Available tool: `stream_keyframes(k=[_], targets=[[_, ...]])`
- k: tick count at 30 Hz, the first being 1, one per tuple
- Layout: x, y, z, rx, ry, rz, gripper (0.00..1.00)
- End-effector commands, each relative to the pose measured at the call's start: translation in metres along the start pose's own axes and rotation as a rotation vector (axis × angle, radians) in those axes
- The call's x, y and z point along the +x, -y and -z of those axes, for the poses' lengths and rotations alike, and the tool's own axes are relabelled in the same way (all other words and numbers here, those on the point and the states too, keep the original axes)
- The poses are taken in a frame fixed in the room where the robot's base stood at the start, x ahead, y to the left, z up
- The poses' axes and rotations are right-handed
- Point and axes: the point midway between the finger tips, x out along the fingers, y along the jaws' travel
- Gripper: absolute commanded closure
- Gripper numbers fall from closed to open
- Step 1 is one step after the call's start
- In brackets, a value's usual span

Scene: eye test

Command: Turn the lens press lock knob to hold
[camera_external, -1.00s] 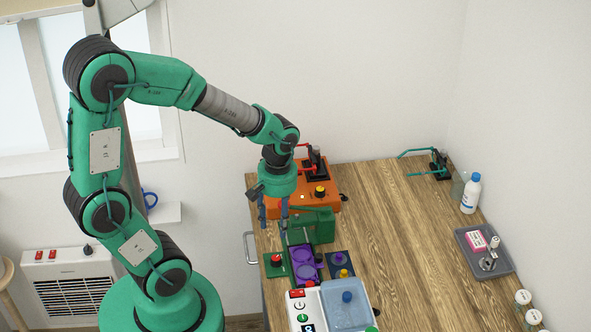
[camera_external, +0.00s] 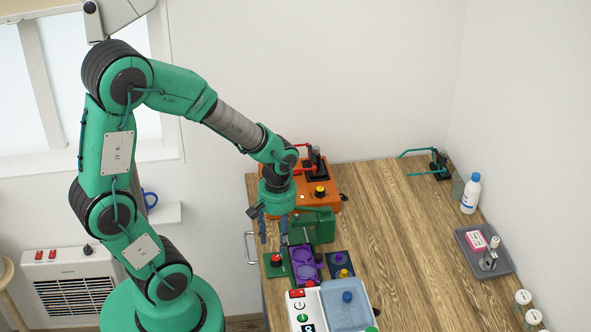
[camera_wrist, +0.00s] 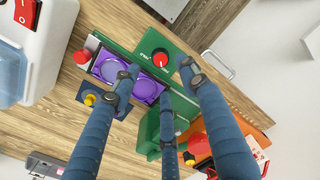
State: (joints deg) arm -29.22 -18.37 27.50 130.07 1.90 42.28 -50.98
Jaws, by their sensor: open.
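A red round knob (camera_wrist: 160,57) with a white mark sits on a dark green plate with small white lettering, beside the purple tray (camera_wrist: 151,89) with round recesses. I take it to be the lock knob; its lettering is too small to read. In the external view, the red knob (camera_external: 276,261) is at the left of the purple tray (camera_external: 292,253). The green press body (camera_external: 312,225) stands behind the tray. My gripper (camera_wrist: 160,76) has its blue fingers spread open and empty. In the external view, my gripper (camera_external: 273,240) hangs above and slightly behind the knob.
An orange machine (camera_external: 300,200) with a red lever stands behind. A white box with a blue tray (camera_external: 345,312) is in front. The table's right middle (camera_external: 400,250) is clear.

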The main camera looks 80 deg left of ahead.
Motion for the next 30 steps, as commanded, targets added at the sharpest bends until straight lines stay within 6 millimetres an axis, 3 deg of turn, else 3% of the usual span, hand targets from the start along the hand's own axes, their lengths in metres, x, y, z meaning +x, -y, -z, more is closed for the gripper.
stream_keyframes(k=[3,12,18,29,30], targets=[[0.023,0.001,-0.001,0.000,0.003,0.003,0.56],[0.064,0.001,-0.001,0.000,0.002,0.002,0.56],[0.076,0.000,0.000,0.000,0.001,0.001,0.56],[0.078,0.000,0.000,0.000,0.000,0.000,0.56],[0.078,0.000,0.000,0.000,0.000,0.000,0.62]])
